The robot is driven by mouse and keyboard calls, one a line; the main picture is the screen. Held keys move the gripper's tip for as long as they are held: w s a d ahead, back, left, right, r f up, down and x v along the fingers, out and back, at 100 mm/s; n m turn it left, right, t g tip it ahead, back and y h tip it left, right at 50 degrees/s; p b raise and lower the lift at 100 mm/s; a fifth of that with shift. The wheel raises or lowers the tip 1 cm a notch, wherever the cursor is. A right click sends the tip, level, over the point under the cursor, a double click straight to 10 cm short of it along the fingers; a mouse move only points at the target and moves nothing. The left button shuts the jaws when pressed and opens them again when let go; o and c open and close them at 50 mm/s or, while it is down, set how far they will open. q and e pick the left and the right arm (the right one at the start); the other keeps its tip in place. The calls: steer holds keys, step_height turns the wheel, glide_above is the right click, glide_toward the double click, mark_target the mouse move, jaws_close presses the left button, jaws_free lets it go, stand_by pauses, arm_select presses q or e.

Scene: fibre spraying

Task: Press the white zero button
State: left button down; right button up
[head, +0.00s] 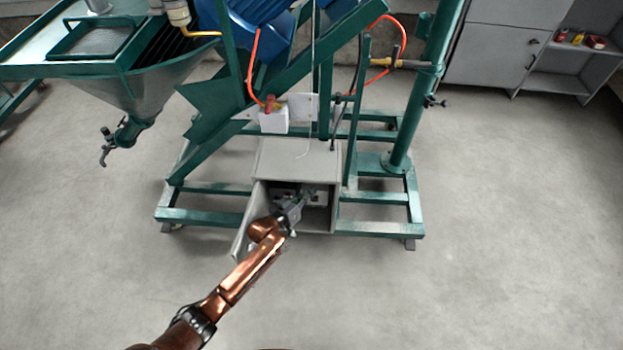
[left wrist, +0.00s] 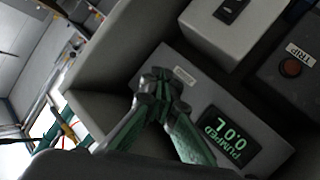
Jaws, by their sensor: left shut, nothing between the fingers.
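My left gripper (head: 307,194) reaches into the open grey cabinet (head: 297,156). In the left wrist view its fingertips (left wrist: 160,84) are shut together with nothing between them. They are at a grey meter panel (left wrist: 206,92) with a green-lit display (left wrist: 229,131) reading "PUMPED 0.0 L". A small pale label (left wrist: 185,76) sits just right of the fingertips; its text is too small to read. I see no white zero button; the fingers cover the panel beside the label. I cannot tell whether the fingertips touch the panel. My right gripper is not in view.
A red button (left wrist: 290,67) marked "TRIP" and a pale box with a black switch (left wrist: 230,11) are to the right inside the cabinet. The open cabinet door (head: 243,236) stands left of my arm. A green machine frame (head: 378,228) surrounds the cabinet; the floor in front is clear.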

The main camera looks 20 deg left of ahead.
arm_select(q)
steer(key=shift+s+d+p, duration=0.2)
steer(key=shift+s+p, duration=0.05)
steer(key=shift+s, duration=0.35)
steer(key=shift+s+d+p, duration=0.15)
steer(key=shift+s+p, duration=0.1)
steer(key=shift+s, duration=0.3)
steer(key=shift+f, duration=0.1)
